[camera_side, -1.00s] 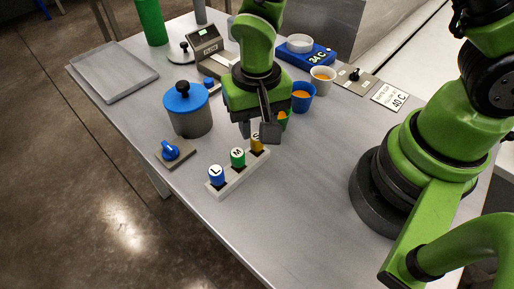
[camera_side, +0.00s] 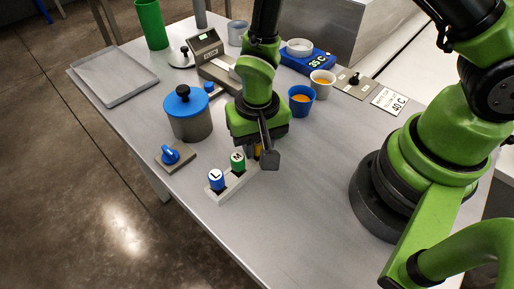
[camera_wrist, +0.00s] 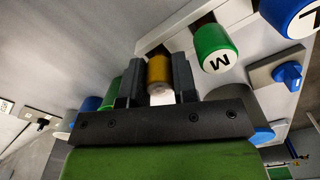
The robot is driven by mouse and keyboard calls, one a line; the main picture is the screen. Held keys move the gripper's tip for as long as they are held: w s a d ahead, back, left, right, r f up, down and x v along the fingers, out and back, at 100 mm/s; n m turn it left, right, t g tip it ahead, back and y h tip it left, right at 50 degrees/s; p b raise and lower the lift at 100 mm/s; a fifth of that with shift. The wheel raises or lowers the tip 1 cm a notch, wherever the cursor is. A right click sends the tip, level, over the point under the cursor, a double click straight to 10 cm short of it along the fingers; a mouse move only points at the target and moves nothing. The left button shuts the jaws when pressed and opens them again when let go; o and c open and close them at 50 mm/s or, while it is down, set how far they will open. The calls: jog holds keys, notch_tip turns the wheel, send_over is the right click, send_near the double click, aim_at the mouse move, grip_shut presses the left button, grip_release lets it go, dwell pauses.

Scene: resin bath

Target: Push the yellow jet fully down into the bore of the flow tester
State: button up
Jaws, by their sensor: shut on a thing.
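My gripper (camera_side: 262,155) is shut on the yellow jet (camera_wrist: 159,72), which sits between the two dark fingers in the wrist view. In the side view the jet is mostly hidden by my gripper; only a sliver of yellow shows. It is at the far end of the white rack (camera_side: 236,186); I cannot tell whether it still rests in its slot. The green jet marked M (camera_side: 238,162) and the blue jet marked L (camera_side: 216,179) stand in the rack. The flow tester (camera_side: 206,43), with its display and metal block, is farther back; its bore cannot be made out.
A grey pot with a blue lid (camera_side: 188,113) and a blue knob on a plate (camera_side: 170,155) stand left of the rack. A blue cup with orange contents (camera_side: 301,99) and a white cup (camera_side: 322,83) stand behind right.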

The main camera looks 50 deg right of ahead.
jog(key=shift+r, duration=0.1)
notch_tip(320, 180, up, 9)
jog(key=shift+w+f, duration=0.1)
jog(key=shift+f, duration=0.05)
jog(key=shift+w+r, duration=0.1)
jog(key=shift+r, duration=0.2)
jog(key=w+d+r+m, duration=0.2)
jog(key=w+d+m, duration=0.3)
jog(key=w, duration=0.9)
jog(key=w+d+r+m, duration=0.1)
jog(key=w+d+m, duration=0.3)
jog(key=d, duration=0.7)
jog(key=shift+w+r, duration=0.25)
jog(key=shift+w, duration=0.55)
jog(key=shift+f, duration=2.9)
